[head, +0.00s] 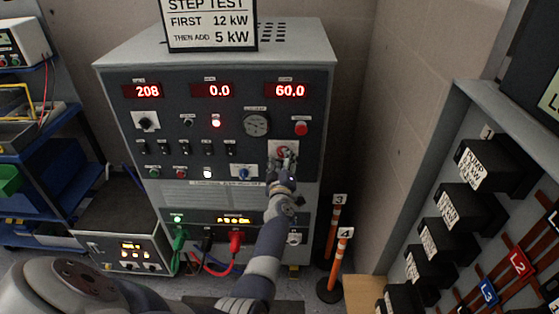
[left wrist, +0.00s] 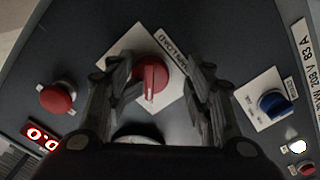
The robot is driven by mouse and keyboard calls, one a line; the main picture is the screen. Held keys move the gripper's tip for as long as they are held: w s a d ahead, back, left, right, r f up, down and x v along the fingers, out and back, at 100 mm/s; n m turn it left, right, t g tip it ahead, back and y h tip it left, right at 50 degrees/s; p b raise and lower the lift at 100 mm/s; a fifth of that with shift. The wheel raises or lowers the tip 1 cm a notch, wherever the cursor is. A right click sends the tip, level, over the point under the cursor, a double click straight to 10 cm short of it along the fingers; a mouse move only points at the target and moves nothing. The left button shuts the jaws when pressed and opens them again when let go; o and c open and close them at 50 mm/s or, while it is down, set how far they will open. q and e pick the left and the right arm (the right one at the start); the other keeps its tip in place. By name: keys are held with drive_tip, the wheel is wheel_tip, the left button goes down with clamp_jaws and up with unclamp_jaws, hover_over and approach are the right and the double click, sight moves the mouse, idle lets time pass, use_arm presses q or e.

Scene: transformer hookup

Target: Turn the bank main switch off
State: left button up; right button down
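The bank main switch appears to be the red rotary knob (left wrist: 152,78) on a white diamond-looking plate (left wrist: 127,48) in the left wrist view. The label beside it is only partly readable. In the head view the knob (head: 281,151) shows on the right side of the grey cabinet front, partly hidden by my gripper. My left gripper (head: 284,160) is right in front of it. In the left wrist view its fingers (left wrist: 158,76) are spread on both sides of the knob, with a gap visible on each side. My right gripper is not in view.
A red push button (head: 300,128) sits above the knob and a blue knob (head: 243,173) lower left. A round gauge (head: 256,124) is nearby. Lit displays (head: 212,90) read 208, 0.0 and 60.0. Orange posts (head: 335,250) stand right of the cabinet; plugged cables (head: 236,242) hang below.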

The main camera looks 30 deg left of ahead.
use_arm(q)
drive_tip(key=shift+a+r, duration=0.45)
drive_tip(key=shift+a, duration=0.2)
drive_tip(key=shift+s+f, duration=0.1)
